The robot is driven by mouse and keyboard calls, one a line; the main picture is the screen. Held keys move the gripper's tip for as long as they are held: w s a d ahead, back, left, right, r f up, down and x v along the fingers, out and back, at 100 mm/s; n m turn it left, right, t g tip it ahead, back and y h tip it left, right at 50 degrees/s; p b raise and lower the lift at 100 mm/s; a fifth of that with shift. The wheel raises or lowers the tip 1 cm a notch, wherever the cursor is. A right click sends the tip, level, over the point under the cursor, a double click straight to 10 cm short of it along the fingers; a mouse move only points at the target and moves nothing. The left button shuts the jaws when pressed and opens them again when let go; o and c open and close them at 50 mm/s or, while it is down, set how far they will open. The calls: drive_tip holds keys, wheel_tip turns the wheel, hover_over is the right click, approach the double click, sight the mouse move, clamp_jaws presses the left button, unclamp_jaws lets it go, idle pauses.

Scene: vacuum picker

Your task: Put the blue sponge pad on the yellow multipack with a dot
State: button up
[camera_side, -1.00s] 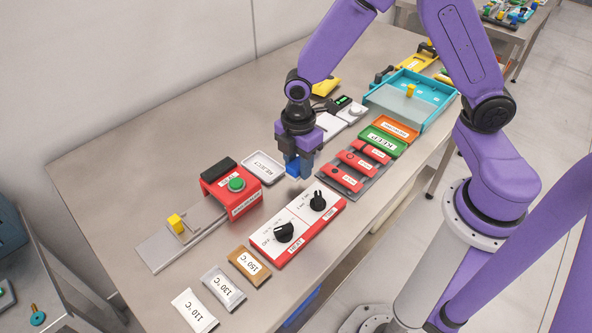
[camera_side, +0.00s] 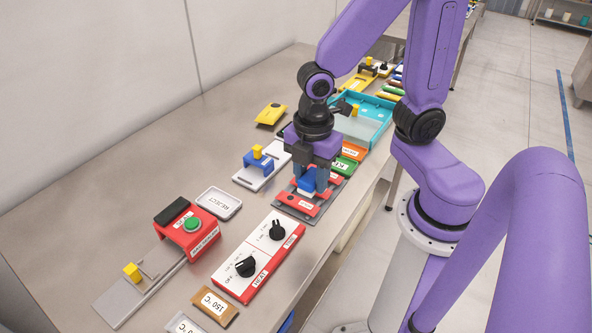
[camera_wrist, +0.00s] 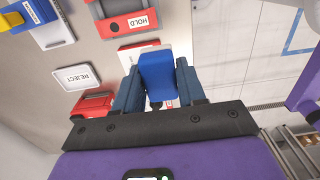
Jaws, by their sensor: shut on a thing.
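My gripper (camera_side: 308,186) is shut on a blue block-like pad (camera_side: 306,184), which also shows between the fingers in the wrist view (camera_wrist: 157,72). In the side view it is over the grey rack (camera_side: 290,206) with red labelled plates (camera_side: 300,203); I cannot tell the height above it. A flat yellow piece (camera_side: 270,113) with a small dark mark lies on the table behind and left of the gripper. I cannot tell whether this is the dotted multipack.
A white tray (camera_side: 246,181) bears a blue stand with a yellow knob (camera_side: 258,152). The REJECT tray (camera_side: 218,203), a red box with a green button (camera_side: 193,223) and a two-knob red-and-white panel (camera_side: 260,258) stand nearer the left. A teal tray (camera_side: 375,128) is at the back. Bare table lies left.

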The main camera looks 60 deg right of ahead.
drive_tip(key=w+d+r+m, duration=0.3)
drive_tip(key=w+d+m, duration=1)
drive_tip(key=w+d, duration=0.45)
drive_tip(key=m, duration=0.5)
hover_over(279, 112)
wheel_tip(279, 112, down, 10)
drive_tip(key=shift+r, duration=0.1)
drive_tip(key=shift+f, duration=1.4)
drive_tip(key=shift+f, duration=0.15)
